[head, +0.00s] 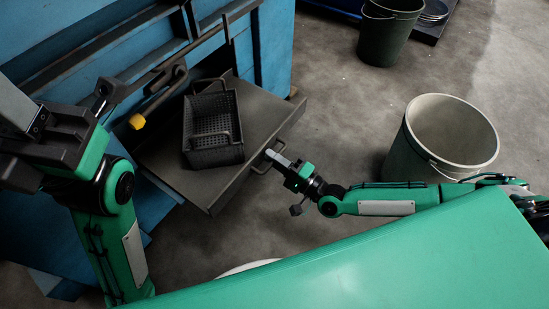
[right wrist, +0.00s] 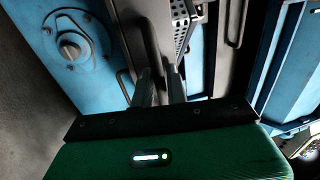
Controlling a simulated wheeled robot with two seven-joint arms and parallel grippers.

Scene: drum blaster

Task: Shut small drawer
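The small drawer (head: 190,182) is a dark grey tray pulled out of the blue cabinet, with a black mesh basket (head: 212,128) on it. A metal loop handle (head: 262,168) is on its front edge. My right gripper (head: 270,155) is at the drawer front, its fingertips beside the handle; contact is unclear.
The blue cabinet (head: 75,35) fills the upper left. A yellow-tipped lever (head: 137,121) sticks out left of the basket. A pale bucket (head: 440,140) and a dark green bucket (head: 386,35) stand on the floor to the right. Concrete floor between drawer and buckets is clear.

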